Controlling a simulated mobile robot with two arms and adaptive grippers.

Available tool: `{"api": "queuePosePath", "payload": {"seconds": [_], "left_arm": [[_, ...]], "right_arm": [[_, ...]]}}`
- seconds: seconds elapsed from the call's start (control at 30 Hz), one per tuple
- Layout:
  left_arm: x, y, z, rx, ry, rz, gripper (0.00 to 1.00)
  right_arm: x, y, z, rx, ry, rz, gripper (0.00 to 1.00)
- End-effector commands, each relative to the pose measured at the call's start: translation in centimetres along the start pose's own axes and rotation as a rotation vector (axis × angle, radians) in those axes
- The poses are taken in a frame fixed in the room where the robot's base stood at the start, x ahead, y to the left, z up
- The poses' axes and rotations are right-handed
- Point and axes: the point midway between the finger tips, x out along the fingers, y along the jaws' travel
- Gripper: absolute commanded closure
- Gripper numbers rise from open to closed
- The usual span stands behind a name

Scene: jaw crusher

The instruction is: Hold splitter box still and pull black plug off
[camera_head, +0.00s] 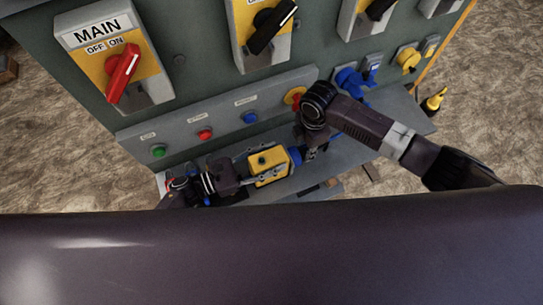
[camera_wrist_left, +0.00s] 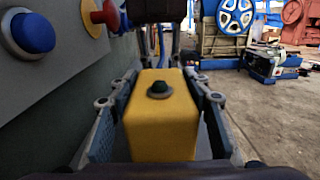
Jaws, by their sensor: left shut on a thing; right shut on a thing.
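The yellow splitter box (camera_head: 268,166) is at the grey shelf under the panel. It has a dark round button on top, and blue shows at its right end. My left gripper (camera_head: 268,168) is shut on the box, one finger along each side. The left wrist view shows the box (camera_wrist_left: 160,125) between the fingers. My right gripper (camera_head: 311,148) points down at the box's right end and is shut on what appears to be the black plug. The fingers hide most of the plug, so I cannot tell whether it still touches the box.
The green control panel (camera_head: 190,75) stands behind, with a red MAIN switch (camera_head: 123,73) and push buttons close above the box. Blue (camera_head: 350,78) and yellow (camera_head: 407,60) connectors are to the right.

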Motion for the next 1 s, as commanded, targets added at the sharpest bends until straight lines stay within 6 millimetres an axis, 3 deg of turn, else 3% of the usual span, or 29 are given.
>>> {"api": "queuePosePath", "payload": {"seconds": [1.0], "left_arm": [[0.0,0.0,0.0,0.0,-0.001,0.0,1.0]], "right_arm": [[0.0,0.0,2.2,0.001,-0.002,-0.001,1.0]]}}
